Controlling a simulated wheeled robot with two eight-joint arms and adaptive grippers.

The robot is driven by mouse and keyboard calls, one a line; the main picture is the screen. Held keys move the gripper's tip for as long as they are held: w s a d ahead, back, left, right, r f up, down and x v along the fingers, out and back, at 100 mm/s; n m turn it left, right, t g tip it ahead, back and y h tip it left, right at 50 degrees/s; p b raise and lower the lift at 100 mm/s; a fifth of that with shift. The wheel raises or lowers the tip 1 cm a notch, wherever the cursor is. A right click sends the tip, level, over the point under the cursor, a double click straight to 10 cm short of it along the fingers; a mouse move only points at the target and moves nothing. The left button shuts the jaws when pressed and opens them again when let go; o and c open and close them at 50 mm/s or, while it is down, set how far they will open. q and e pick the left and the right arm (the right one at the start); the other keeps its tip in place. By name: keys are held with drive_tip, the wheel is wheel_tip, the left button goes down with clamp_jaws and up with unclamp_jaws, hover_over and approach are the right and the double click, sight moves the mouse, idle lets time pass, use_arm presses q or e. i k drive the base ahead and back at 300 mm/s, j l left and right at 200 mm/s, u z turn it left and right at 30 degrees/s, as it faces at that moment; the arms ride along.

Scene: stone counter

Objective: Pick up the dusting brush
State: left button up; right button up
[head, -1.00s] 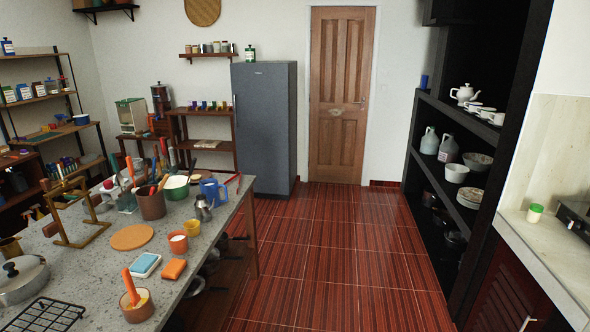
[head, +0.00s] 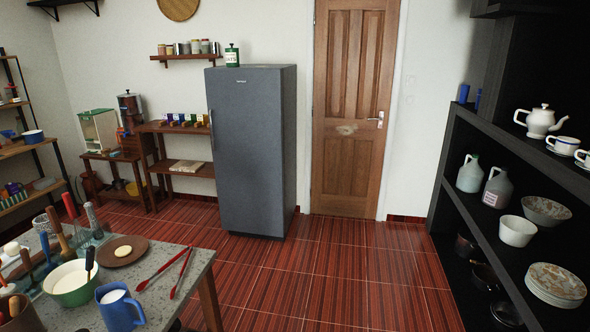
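The stone counter (head: 185,266) fills the lower left of the head view. Several upright handled tools stand crowded at its left side, among them a red-handled one (head: 71,206) and a pale-handled one (head: 93,219). I cannot tell which of these, if any, is the dusting brush. A brown pot (head: 22,318) with handles in it is cut off at the bottom left corner. Neither of my grippers shows in this view.
On the counter are a green-and-white bowl (head: 72,287), a blue jug (head: 120,308), a brown plate (head: 122,252) and red tongs (head: 165,270). A grey fridge (head: 250,150) and wooden door (head: 353,110) stand ahead. Black shelves (head: 470,215) are at right. Red floor (head: 330,265) between is clear.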

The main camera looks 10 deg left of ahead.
sight(104, 152)
drive_tip(key=i, duration=2.4)
drive_tip(key=i+u, duration=0.25)
drive_tip(key=i, duration=0.35)
drive_tip(key=i+l+u, duration=0.3)
drive_tip(key=i, duration=0.3)
drive_tip(key=i+j+u, duration=0.15)
drive_tip(key=u, duration=0.25)
drive_tip(key=i+u, duration=0.25)
drive_tip(key=u, duration=0.15)
drive_tip(key=i+u, duration=0.25)
drive_tip(key=u, duration=0.15)
drive_tip(key=i+u, duration=0.2)
drive_tip(key=u, duration=0.2)
drive_tip(key=i+j+u, duration=0.1)
drive_tip(key=i+u, duration=0.7)
drive_tip(key=i, duration=0.2)
drive_tip(key=i+l, duration=0.1)
drive_tip(key=i, duration=2.1)
drive_tip(key=i+l+u, duration=0.15)
drive_tip(key=i+u, duration=0.15)
drive_tip(key=i, duration=1.3)
drive_tip(key=i+j+u, duration=0.1)
drive_tip(key=i+u, duration=0.2)
drive_tip(key=u, duration=0.15)
drive_tip(key=i+u, duration=0.65)
drive_tip(key=u, duration=0.25)
drive_tip(key=i+j+u, duration=0.15)
drive_tip(key=i, duration=0.35)
drive_tip(key=i+u, duration=0.1)
drive_tip(key=i, duration=0.35)
